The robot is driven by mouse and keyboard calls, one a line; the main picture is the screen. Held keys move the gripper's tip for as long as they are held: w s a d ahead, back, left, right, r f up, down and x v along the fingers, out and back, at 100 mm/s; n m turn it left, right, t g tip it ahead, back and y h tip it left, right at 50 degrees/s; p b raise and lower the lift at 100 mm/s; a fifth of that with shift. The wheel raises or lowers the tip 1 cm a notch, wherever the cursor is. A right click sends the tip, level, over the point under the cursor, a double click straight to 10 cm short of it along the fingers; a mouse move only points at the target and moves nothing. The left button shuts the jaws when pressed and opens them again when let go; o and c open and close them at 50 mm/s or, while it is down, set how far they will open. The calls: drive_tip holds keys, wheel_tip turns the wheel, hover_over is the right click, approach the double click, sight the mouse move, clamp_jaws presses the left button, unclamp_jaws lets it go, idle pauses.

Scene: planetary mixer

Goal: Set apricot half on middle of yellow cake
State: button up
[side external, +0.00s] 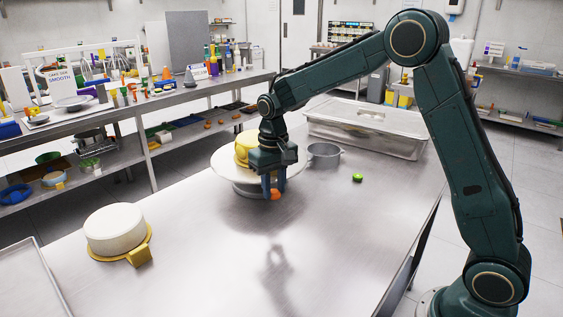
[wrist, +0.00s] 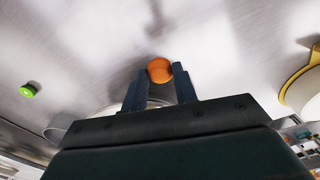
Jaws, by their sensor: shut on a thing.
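The apricot half (side external: 275,195) is a small orange piece between the fingertips of my gripper (side external: 273,187). In the wrist view the apricot half (wrist: 160,70) shows at the tips of both blue fingers (wrist: 160,76). My gripper is shut on it, in front of the turntable; whether it touches the metal table is hard to tell. The yellow cake (side external: 243,148) sits on the round white turntable (side external: 222,168), behind my gripper and partly hidden by it. The middle of its top is mostly hidden by my arm.
A white cake (side external: 115,228) on a gold board stands at front left. A grey pan (side external: 324,154), a green item (side external: 357,178) and a clear lidded bin (side external: 367,128) are to the right. A tray (side external: 30,283) lies at the left edge. The table's front middle is clear.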

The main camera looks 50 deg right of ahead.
sight(275, 223)
drive_tip(key=shift+f, duration=4.1)
drive_tip(key=shift+f, duration=0.15)
drive_tip(key=o, duration=0.9)
wheel_tip(275, 223, up, 12)
drive_tip(key=shift+r, duration=0.1)
drive_tip(key=shift+r, duration=0.1)
